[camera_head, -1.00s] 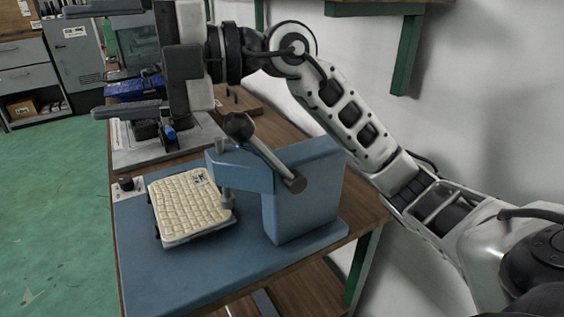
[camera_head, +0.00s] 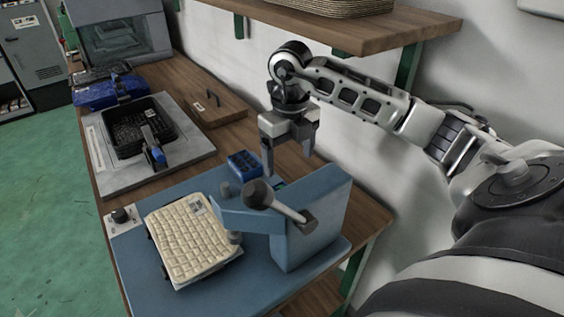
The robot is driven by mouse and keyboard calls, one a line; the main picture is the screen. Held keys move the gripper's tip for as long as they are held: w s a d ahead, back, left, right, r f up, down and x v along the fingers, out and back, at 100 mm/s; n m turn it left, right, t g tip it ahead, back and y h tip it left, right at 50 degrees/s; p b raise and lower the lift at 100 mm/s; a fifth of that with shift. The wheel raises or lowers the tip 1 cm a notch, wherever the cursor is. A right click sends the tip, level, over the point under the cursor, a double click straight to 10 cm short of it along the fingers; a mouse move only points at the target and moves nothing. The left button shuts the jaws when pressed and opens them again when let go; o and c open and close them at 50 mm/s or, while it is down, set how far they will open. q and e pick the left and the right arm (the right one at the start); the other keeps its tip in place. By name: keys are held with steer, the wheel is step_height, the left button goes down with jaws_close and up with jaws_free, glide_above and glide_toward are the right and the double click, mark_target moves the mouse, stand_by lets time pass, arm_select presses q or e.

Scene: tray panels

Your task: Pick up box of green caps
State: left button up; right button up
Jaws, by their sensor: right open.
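My right gripper (camera_head: 287,160) is open and empty, pointing down above the table behind the blue press. A small blue box (camera_head: 244,165) with several round compartments or caps sits left of its fingers, just behind the press. I cannot make out green caps in it. Another small blue piece shows partly behind the press lever, mostly hidden. My left gripper is not in view.
The blue press (camera_head: 318,215) with its lever stands in front of the gripper, beside a cream keypad-like panel (camera_head: 190,240). A black tray (camera_head: 127,138) sits in a grey fixture further left. A wooden board (camera_head: 212,108) lies behind. A wall shelf (camera_head: 350,38) hangs above the arm.

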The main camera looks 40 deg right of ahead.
step_height(320, 180, down, 6)
steer(key=shift+a+r, duration=0.1)
steer(key=shift+r, duration=0.15)
steer(key=f, duration=0.1)
steer(key=f+p, duration=0.1)
steer(key=f, duration=0.2)
steer(key=shift+w+a+f, duration=0.3)
steer(key=shift+f, duration=0.6)
steer(key=c, duration=1.1)
